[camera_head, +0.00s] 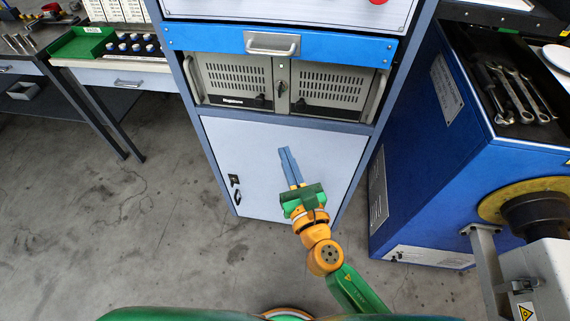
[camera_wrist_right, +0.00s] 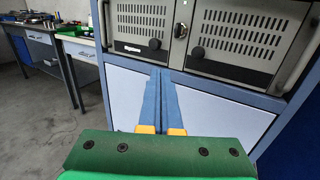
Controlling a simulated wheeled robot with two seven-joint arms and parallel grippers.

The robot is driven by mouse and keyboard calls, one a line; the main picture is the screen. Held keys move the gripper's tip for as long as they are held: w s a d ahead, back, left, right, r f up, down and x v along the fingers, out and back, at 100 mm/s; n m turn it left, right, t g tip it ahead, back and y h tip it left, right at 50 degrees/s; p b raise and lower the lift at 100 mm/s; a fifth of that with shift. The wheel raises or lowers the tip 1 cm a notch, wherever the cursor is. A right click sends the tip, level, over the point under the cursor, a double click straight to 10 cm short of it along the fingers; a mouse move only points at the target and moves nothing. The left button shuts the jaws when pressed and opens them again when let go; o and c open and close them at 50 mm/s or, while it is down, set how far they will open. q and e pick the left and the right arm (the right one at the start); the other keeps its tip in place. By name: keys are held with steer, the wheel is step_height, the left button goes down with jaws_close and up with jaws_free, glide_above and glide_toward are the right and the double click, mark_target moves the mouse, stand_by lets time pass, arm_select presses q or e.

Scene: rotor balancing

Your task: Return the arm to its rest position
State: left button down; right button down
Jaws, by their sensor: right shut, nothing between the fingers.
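My right gripper (camera_head: 288,152) is in front of the white lower door of the blue-framed cabinet (camera_head: 232,150). Its two long blue fingers are together with nothing between them. The right wrist view shows the same fingers (camera_wrist_right: 161,72) side by side, pointing at the cabinet. I cannot tell from the head view how far the fingertips are from the door. My right arm (camera_head: 325,256) reaches up from the bottom of the head view, with orange joints and a green link. My left gripper does not show in either view.
A blue machine (camera_head: 412,150) with several wrenches (camera_head: 515,92) on top stands at the right. A workbench (camera_head: 110,76) with a green tray (camera_head: 82,43) stands at the left. Grey floor (camera_head: 90,220) lies open at the lower left.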

steer(key=s+d+f+m+g+h, duration=0.2)
steer(key=s+d+f+m+g, duration=0.15)
steer(key=f+m, duration=0.45)
steer(key=s+d+f+m+g+h+p, duration=0.1)
steer(key=s+d+f+m+g, duration=0.25)
steer(key=f, duration=0.75)
steer(key=s+d+f+m+g+h, duration=0.2)
steer(key=s+d+f+m, duration=0.2)
steer(key=f+m, duration=0.45)
steer(key=s+d+f+m+g, duration=0.2)
steer(key=s+f+m, duration=0.2)
steer(key=s, duration=0.3)
steer(key=s+d+f+m+g, duration=0.3)
steer(key=s+f+m, duration=0.1)
steer(key=s+m, duration=0.3)
steer(key=s+d+f+m+g+h, duration=0.1)
steer(key=s+d+f+m+g, duration=0.1)
steer(key=s+m, duration=0.4)
steer(key=s+d+f, duration=0.1)
steer(key=s+f, duration=0.1)
steer(key=s, duration=0.1)
steer(key=shift+d+f+p, duration=0.2)
steer(key=shift+d+p, duration=0.05)
steer(key=shift+p, duration=0.05)
